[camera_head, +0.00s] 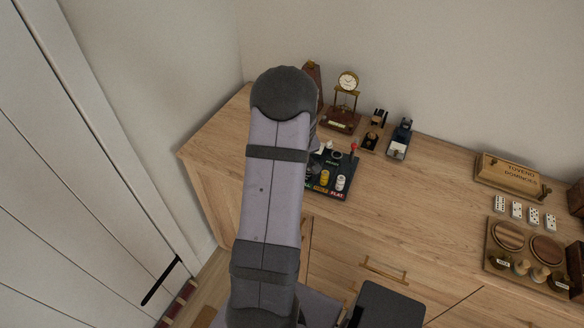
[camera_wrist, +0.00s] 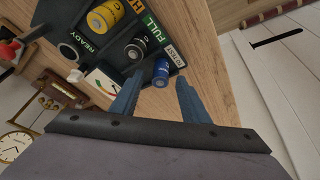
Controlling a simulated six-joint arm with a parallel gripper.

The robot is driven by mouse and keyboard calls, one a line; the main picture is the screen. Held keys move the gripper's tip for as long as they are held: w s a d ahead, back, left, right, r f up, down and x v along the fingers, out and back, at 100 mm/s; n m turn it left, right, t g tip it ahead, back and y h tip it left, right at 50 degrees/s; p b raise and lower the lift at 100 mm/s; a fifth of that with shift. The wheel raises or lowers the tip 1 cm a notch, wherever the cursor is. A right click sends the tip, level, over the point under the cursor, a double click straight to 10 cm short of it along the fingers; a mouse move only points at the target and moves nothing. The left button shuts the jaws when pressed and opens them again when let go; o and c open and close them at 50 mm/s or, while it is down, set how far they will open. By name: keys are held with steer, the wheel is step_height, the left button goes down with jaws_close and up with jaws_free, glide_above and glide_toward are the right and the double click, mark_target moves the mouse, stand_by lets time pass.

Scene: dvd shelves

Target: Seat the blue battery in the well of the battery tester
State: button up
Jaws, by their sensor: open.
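The blue battery (camera_wrist: 162,73) stands at the edge of a dark board in the wrist view, with its pale end showing. My gripper (camera_wrist: 160,78) is open, and the battery appears between or just beyond its two fingertips. I cannot tell whether either finger touches it. The battery tester (camera_wrist: 103,84) has a white dial with coloured marks. A dark round opening (camera_wrist: 68,51) near the READY label may be its well. In the head view the dark board (camera_head: 345,163) is partly covered by my arm, which hides the gripper and the blue battery.
A black battery (camera_wrist: 136,48) and a yellow battery (camera_wrist: 105,15) stand close to the blue one. A red-knobbed lever (camera_head: 353,149) rises from the board. A clock (camera_head: 347,84) stands behind. The wooden top right of the board (camera_head: 420,205) is clear.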

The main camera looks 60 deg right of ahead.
steer(key=shift+c, duration=0.4)
jaws_close()
steer(key=shift+r, duration=0.1)
